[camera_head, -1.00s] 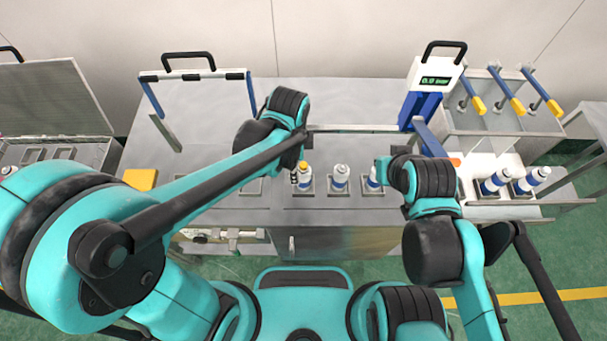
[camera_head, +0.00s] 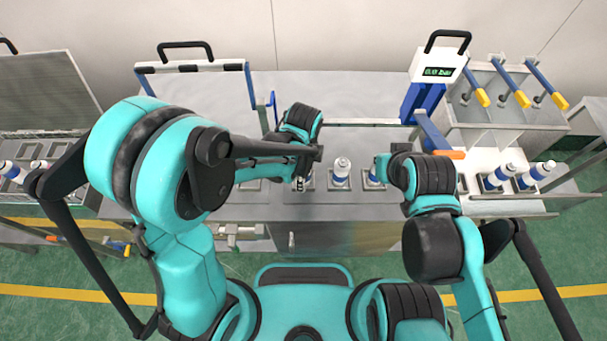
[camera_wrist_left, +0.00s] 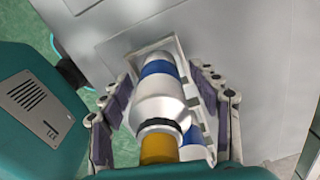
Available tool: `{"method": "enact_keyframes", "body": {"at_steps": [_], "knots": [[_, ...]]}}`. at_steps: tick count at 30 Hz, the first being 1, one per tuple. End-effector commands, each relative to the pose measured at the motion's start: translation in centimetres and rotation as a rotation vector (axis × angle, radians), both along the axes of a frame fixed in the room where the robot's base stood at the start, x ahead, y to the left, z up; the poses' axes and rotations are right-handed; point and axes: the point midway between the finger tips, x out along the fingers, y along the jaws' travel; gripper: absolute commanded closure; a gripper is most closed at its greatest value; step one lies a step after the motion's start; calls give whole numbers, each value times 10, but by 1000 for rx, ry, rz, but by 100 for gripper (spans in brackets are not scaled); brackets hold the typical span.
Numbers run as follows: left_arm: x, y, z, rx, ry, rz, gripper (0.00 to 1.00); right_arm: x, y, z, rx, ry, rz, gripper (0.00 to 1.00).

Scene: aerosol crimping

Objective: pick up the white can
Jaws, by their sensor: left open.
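A white can with a blue band and a yellow top (camera_wrist_left: 160,110) fills the middle of the left wrist view. It stands in a square metal holder (camera_wrist_left: 178,50). My left gripper (camera_wrist_left: 165,92) is open, with its dark finger pads on either side of this can. In the head view my left gripper (camera_head: 301,182) is over the left can of the front row, which it mostly hides.
The metal table (camera_head: 300,95) is mostly clear behind the cans. A gauge with a green display (camera_head: 437,72) and blue-and-yellow levers (camera_head: 513,86) stand at the right. Two more cans (camera_head: 498,176) (camera_head: 537,175) stand at the right end. A handled frame (camera_head: 190,66) stands back left.

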Motion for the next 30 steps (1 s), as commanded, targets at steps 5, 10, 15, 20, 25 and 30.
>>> {"method": "enact_keyframes", "body": {"at_steps": [5, 10, 15, 20, 25, 30], "knots": [[0, 0, 1, 0, 0, 1, 62, 0, 0, 0, 0, 0, 0, 100], [0, 0, 1, 0, 0, 1, 96, 0, 0, 0, 0, 0, 0, 100], [0, 0, 1, 0, 0, 1, 96, 0, 0, 0, 0, 0, 0, 100], [0, 0, 9, 0, 0, 1, 96, 0, 0, 4, 0, 0, 0, 100], [0, 0, 43, 0, 0, 1, 96, 0, 0, 16, 0, 0, 0, 100], [0, 0, 77, 0, 0, 1, 96, 0, 0, 26, 0, 0, 0, 100]]}}
